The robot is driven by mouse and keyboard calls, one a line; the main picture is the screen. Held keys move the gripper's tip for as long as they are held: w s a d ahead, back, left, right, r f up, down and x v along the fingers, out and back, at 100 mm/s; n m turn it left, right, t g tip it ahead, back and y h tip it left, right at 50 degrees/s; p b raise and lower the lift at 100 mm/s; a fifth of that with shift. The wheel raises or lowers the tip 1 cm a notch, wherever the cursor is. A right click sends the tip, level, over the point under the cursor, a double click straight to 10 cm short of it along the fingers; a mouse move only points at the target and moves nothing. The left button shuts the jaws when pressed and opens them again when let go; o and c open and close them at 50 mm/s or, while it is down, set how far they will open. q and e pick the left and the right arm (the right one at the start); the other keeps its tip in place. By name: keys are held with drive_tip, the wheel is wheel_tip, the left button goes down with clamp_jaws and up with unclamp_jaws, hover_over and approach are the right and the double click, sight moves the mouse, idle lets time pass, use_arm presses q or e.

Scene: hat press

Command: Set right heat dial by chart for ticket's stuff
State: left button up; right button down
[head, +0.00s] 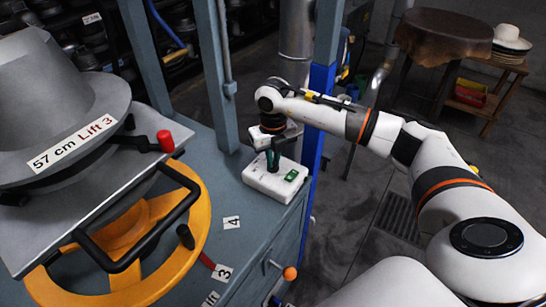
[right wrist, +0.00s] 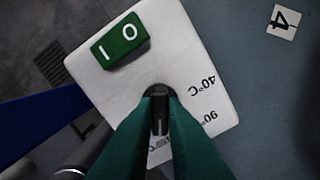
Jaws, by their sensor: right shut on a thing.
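A white control box (head: 262,183) sits on the blue-grey bench. It carries a green rocker switch (head: 291,175) marked I and O, which also shows in the right wrist view (right wrist: 120,47). My right gripper (head: 273,162) points down at the box, its green fingers shut on the black dial knob (right wrist: 159,112). Marks 40°C (right wrist: 202,86) and 90°C (right wrist: 207,121) show beside the dial in the right wrist view. A third mark is partly hidden by a finger. I cannot tell which mark the knob points at. No chart or ticket is recognisable. My left gripper is out of view.
A grey hat-shaped form (head: 52,95) labelled "57 cm Lift 3" stands left above a yellow handwheel (head: 190,225). A blue post (head: 318,120) rises behind the box. Number labels 4 (head: 232,222) and 3 (head: 223,273) lie on the bench. A lever with an orange knob (head: 290,273) is at the front.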

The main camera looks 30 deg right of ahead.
drive_tip(key=shift+w+r+m, duration=0.1)
drive_tip(key=shift+m, duration=0.5)
drive_tip(key=c, duration=1.5)
unclamp_jaws()
wheel_tip(320, 180, up, 12)
drive_tip(key=shift+f+b, duration=0.1)
drive_tip(key=shift+b, duration=0.75)
